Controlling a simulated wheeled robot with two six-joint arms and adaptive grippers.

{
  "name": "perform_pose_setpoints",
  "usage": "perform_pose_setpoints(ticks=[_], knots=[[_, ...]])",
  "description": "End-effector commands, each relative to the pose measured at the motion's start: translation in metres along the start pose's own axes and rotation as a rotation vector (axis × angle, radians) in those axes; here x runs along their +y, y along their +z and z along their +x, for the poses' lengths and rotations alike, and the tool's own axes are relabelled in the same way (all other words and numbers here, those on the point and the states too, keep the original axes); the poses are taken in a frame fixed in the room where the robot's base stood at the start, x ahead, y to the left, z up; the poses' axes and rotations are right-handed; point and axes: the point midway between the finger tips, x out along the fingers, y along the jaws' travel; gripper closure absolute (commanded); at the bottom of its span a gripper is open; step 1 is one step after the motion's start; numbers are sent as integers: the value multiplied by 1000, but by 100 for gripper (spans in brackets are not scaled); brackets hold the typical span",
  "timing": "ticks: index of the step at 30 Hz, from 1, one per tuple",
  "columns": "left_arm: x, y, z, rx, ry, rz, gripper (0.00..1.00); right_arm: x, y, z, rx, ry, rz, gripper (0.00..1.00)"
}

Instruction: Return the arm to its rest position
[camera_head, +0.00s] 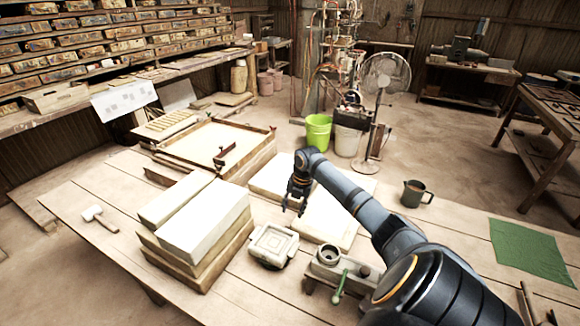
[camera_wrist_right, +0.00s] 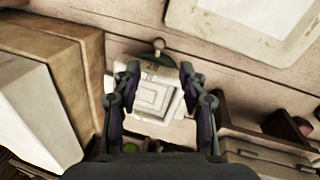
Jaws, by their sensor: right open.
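My right arm reaches in from the lower right of the head view. Its gripper (camera_head: 297,205) hangs above the table, over the edge of a pale board and behind the square tile mould (camera_head: 273,246). In the right wrist view the gripper (camera_wrist_right: 160,72) is open, with its two fingers apart and nothing held between them. The tile mould (camera_wrist_right: 146,98) shows beyond and between the fingers, apart from them as far as I can tell. My left gripper is in neither view.
White blocks (camera_head: 205,222) on wooden boards stand left of the mould. A small press with a green handle (camera_head: 339,287) stands right of it. A dark mug (camera_head: 413,193) and green cloth (camera_head: 532,252) lie further right.

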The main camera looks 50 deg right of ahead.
Motion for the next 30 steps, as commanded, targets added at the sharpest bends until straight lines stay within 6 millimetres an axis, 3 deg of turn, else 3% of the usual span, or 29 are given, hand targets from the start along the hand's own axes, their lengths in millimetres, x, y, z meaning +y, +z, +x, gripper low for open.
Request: perform_pose_setpoints(ticks=[6,24,26,30], knots=[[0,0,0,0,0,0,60,0,0,-26,-1,0,0,57],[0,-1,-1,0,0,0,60,0,0,-28,0,0,0,57],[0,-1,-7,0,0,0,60,2,0,-34,0,0,0,57],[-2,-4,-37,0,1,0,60,7,0,-64,0,1,0,57]])
